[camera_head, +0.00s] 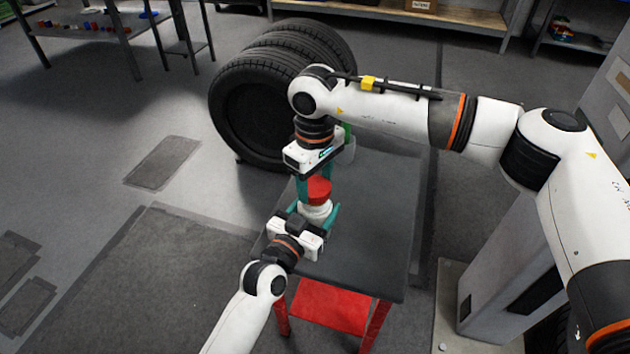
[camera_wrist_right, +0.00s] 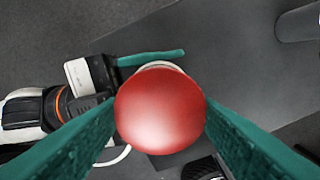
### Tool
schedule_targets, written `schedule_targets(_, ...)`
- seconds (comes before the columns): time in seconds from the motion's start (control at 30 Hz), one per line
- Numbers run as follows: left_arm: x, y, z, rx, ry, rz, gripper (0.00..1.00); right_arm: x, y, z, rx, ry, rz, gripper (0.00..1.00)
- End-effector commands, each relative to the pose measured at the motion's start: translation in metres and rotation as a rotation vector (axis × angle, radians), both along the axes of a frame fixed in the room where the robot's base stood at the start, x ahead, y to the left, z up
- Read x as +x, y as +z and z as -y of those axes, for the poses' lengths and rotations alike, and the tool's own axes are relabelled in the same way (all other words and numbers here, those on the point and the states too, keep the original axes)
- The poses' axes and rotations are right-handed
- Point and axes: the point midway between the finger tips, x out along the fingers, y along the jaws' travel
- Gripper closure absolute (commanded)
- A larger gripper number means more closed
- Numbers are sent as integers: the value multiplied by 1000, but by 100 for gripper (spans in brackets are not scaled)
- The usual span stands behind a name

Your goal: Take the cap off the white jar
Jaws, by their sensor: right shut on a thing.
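The white jar (camera_head: 316,214) stands on the dark tabletop, with its red cap (camera_head: 319,190) at its top. In the right wrist view the round red cap (camera_wrist_right: 160,117) fills the middle and hides most of the jar (camera_wrist_right: 160,65). My right gripper (camera_head: 316,187) comes down from above, its teal fingers shut on the cap from both sides. My left gripper (camera_head: 317,211) reaches in from the lower left, its teal fingers around the jar's body and seemingly closed on it. I cannot tell whether the cap is loose from the jar.
The table (camera_head: 375,240) is clear to the right of the jar. A green object (camera_head: 347,131) shows partly behind my right wrist. Large black tyres (camera_head: 255,115) stand behind the table. A grey cabinet (camera_head: 500,265) stands at the right.

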Motion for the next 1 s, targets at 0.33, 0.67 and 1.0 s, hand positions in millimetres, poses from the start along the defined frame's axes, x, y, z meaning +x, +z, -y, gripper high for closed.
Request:
schedule_targets(0.33,0,-1,0,0,0,-1,100,0,37,0,0,0,1,73)
schedule_targets(0.67,0,-1,0,0,0,-1,12,0,37,0,0,0,0,73)
schedule_targets(1.0,-3,0,-2,0,0,-1,11,0,37,0,1,0,1,73)
